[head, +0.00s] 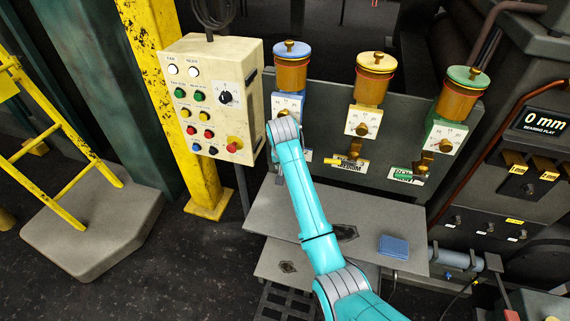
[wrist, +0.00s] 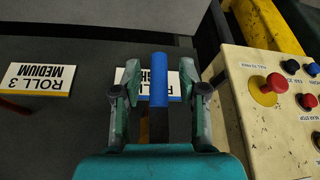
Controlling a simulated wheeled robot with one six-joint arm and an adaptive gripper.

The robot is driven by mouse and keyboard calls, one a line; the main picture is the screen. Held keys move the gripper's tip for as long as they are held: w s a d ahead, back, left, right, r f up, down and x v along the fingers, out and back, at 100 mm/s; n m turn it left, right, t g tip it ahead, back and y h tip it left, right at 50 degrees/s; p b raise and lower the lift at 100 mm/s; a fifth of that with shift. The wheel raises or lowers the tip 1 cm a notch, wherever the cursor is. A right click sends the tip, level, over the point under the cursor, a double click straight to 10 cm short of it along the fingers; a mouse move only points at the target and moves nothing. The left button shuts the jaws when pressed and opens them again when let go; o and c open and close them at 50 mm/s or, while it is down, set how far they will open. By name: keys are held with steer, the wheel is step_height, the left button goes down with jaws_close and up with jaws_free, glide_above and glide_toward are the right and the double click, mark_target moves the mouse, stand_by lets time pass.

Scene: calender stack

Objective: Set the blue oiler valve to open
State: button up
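The blue oiler (head: 291,68) has a blue cap, an amber reservoir and a dial plate on the back panel, left of the yellow and green oilers. My arm covers its valve in the head view. In the wrist view the blue valve handle (wrist: 158,85) points up the picture, between the two fingers of my gripper (wrist: 158,74). The fingers are open, with a visible gap on each side of the handle. A white label (wrist: 174,84) lies behind the handle and is partly hidden. My gripper itself is hidden behind my arm in the head view.
A cream control box (head: 211,98) with buttons stands close left of the blue oiler; its red button (wrist: 268,88) shows right of my gripper. The yellow oiler (head: 375,75) and green oiler (head: 462,92) stand to the right. A blue block (head: 393,245) lies on the grey shelf (head: 385,215).

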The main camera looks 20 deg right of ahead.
steer(key=v, duration=1.2)
steer(key=shift+f, duration=0.15)
